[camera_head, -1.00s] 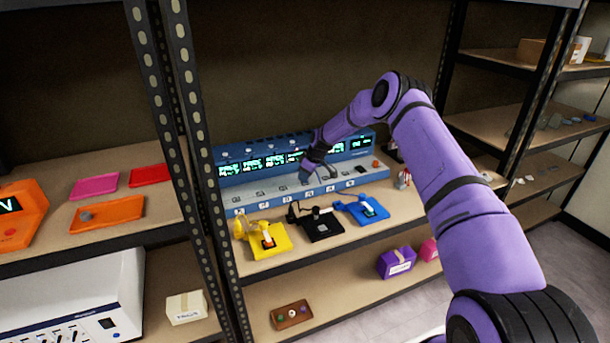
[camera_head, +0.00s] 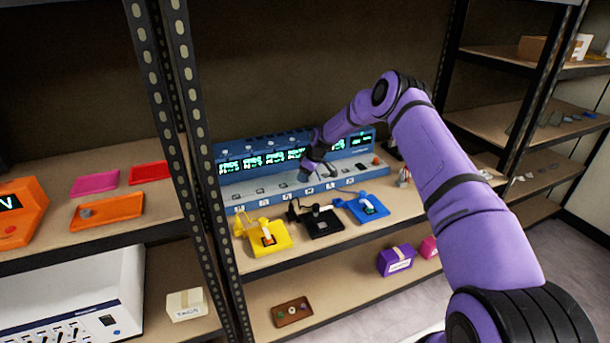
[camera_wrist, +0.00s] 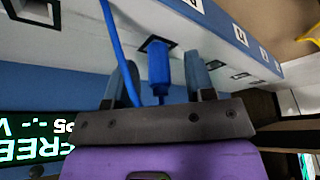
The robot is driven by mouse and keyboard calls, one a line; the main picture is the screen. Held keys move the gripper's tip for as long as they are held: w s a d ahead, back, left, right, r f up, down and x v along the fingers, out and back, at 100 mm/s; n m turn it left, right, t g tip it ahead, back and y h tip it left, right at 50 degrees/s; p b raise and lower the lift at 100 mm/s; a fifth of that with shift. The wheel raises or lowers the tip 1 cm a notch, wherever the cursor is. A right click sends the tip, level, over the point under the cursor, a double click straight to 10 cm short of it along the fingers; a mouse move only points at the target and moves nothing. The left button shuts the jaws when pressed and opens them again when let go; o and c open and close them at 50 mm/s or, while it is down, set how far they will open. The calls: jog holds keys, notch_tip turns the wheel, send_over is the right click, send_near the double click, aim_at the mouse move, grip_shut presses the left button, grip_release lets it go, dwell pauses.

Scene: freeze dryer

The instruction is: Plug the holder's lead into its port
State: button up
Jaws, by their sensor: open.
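A blue plug (camera_wrist: 158,65) with a blue cable (camera_wrist: 112,40) stands between my gripper's two fingers in the wrist view. Its front end is at a dark square port (camera_wrist: 152,44) and looks to be in it; the depth cannot be told. My gripper (camera_wrist: 160,82) is open, with a finger on each side of the plug and gaps beside it. In the head view my gripper (camera_head: 304,174) is over the row of ports on the blue freeze dryer (camera_head: 232,178). A blue holder (camera_head: 368,209) lies on the shelf in front.
A black holder (camera_head: 320,224) and a yellow holder (camera_head: 266,240) stand left of the blue one. Other ports (camera_wrist: 243,75) lie along the panel. Shelf uprights (camera_head: 190,130) stand at left. A purple box (camera_head: 396,261) is on the shelf below.

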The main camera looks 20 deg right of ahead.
jog(key=v, duration=1)
jog(key=shift+r, duration=0.3)
jog(key=shift+s+d, duration=0.15)
jog(key=shift+s, duration=0.05)
